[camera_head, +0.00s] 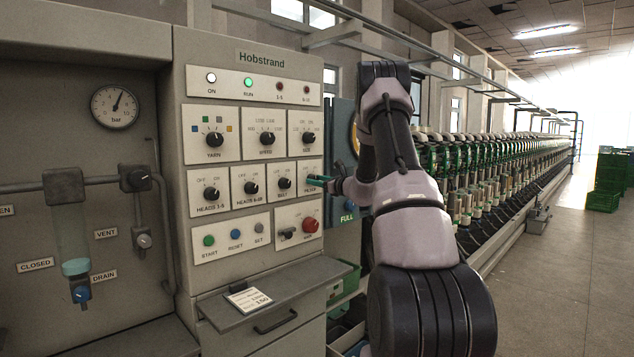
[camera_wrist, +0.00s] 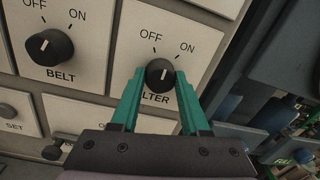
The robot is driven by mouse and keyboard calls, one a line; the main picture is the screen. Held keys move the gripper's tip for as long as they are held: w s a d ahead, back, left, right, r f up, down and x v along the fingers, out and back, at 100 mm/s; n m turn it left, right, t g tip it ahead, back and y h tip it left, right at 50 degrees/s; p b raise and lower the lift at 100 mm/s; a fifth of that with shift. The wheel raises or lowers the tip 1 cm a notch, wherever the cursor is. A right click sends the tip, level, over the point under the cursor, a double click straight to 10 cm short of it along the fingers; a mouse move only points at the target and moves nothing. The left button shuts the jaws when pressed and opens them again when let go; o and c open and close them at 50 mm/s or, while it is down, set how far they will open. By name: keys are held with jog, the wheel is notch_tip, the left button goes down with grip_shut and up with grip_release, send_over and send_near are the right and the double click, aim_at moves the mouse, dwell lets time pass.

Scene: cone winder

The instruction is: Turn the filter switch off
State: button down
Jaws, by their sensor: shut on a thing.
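The filter switch is a round black knob (camera_wrist: 160,75) on a pale plate marked OFF at upper left and ON at upper right. Its white mark appears to lean up and to the right, toward ON. In the wrist view my gripper (camera_wrist: 161,78) has one green finger on each side of the knob and is shut on it. The fingers partly cover the FILTER label. In the head view my gripper (camera_head: 318,180) reaches the filter plate (camera_head: 309,170) from the right and hides the knob.
The belt knob (camera_wrist: 50,48) is just left, its mark toward OFF. Below are the START button (camera_head: 209,240) and a red button (camera_head: 310,225). A shelf with a card (camera_head: 250,299) juts out under the panel. A blue cabinet marked FULL (camera_head: 345,205) stands right of it.

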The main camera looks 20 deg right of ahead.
jog(key=n, duration=0.6)
dwell(0.6)
jog(key=shift+c, duration=2)
grip_release()
jog(key=v, duration=1)
jog(key=shift+s+d, duration=0.15)
jog(key=shift+s, duration=0.25)
jog(key=shift+f, duration=0.15)
